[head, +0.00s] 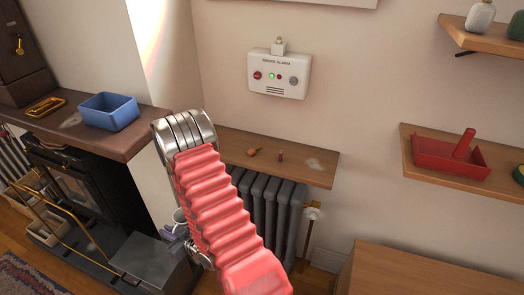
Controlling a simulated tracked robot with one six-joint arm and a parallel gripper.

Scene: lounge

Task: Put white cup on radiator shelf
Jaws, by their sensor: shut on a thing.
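The white cup (180,216) shows only in part, just left of my red, ribbed arm, which hides the rest of it. My gripper (198,254) is mostly hidden behind the arm, with a bit of metal showing below the cup. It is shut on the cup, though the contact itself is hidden. The radiator shelf (315,169) is a wooden board above the dark grey radiator (268,204). The shelf is up and to the right of the cup, and my arm covers its left end.
A blue bin (109,111) stands on the mantel. A red tray (450,157) sits on the right wall shelf. A wooden cabinet (430,272) is at lower right.

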